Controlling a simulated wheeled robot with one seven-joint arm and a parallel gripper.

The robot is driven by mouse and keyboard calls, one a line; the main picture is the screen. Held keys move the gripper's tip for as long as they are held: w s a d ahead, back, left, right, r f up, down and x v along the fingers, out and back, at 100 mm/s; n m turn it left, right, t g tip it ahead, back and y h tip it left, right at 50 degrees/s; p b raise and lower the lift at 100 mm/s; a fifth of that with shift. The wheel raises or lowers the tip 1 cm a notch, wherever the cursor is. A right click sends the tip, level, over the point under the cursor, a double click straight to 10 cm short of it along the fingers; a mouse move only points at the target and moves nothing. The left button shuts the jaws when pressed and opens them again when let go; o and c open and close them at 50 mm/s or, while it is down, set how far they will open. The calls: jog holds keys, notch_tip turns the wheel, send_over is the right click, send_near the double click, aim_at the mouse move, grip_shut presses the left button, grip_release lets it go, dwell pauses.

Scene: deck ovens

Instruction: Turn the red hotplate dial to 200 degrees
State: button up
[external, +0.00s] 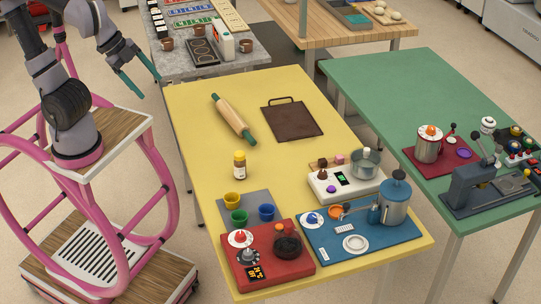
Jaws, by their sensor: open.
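The red hotplate (301,268) sits at the near end of the yellow table. On its left side are a white round dial with a red centre (240,238) and a dark grey round dial (247,256) below it. An orange-lit display (256,273) is at its front left corner; its digits are too small to read surely. A dark round vessel (288,246) stands on its right part. The dial settings cannot be read. My gripper (150,88) is open and empty, with teal fingers pointing down and right, high at upper left, far from the hotplate.
Three small cups, one yellow (232,200), stand behind the hotplate. A blue mat (380,255) with a blue-grey pot (395,203) lies right of it. A white device (345,187), a bottle (240,166), a rolling pin (233,118) and a brown board (292,120) are farther back.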

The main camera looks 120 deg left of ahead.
jog(key=w+f+g, duration=0.2)
jog(key=w+f, duration=0.3)
jog(key=w, duration=0.4)
jog(key=n+g+h, duration=0.3)
jog(key=n+g, duration=0.1)
send_over(240, 234)
notch_tip(240, 234, down, 27)
notch_tip(240, 234, down, 11)
jog(key=shift+r, duration=0.2)
grip_shut()
